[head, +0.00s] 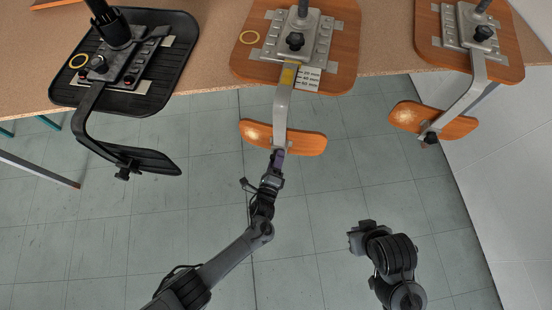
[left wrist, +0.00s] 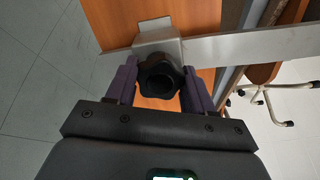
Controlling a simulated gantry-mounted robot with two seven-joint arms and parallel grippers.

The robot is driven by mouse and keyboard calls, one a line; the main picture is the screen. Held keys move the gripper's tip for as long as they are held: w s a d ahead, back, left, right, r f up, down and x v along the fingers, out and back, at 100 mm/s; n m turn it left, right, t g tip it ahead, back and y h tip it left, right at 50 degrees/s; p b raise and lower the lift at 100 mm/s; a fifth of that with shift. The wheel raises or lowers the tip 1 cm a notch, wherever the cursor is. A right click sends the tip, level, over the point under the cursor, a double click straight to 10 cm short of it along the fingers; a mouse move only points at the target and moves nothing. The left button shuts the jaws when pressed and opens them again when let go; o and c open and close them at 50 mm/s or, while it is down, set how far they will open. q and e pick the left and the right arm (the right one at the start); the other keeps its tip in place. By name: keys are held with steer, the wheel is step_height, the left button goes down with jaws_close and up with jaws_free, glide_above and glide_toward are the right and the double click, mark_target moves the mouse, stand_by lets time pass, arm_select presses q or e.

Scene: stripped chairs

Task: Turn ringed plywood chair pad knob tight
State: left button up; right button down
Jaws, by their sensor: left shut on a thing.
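The ringed plywood chair lies upside down in the middle of the head view; its seat (head: 341,70) carries a yellow ring (head: 249,37). A grey metal bar (head: 282,108) runs from the seat to its plywood back pad (head: 306,142). My left gripper (head: 278,155) is at the bar's end by the pad. In the left wrist view, the black lobed pad knob (left wrist: 160,82) sits between the purple fingers of my left gripper (left wrist: 158,90), which is shut on it. In the head view the gripper hides the knob. My right gripper (head: 361,236) hangs apart, low over the floor.
A black chair (head: 62,92) with a yellow ring stands upturned at left. Another plywood chair (head: 505,70), with no ring visible, is at right. All rest on a brown table (head: 215,75). The tiled floor (head: 150,220) between my arms is clear.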

arm_select(q)
steer(key=m, duration=0.4)
steer(key=shift+p, duration=0.35)
steer(key=shift+f+m, duration=0.1)
steer(key=shift+m, duration=0.4)
steer(key=shift+f, duration=0.1)
steer(key=o, duration=1)
steer(key=shift+p+v, duration=2.4)
steer(key=shift+v, duration=3.1)
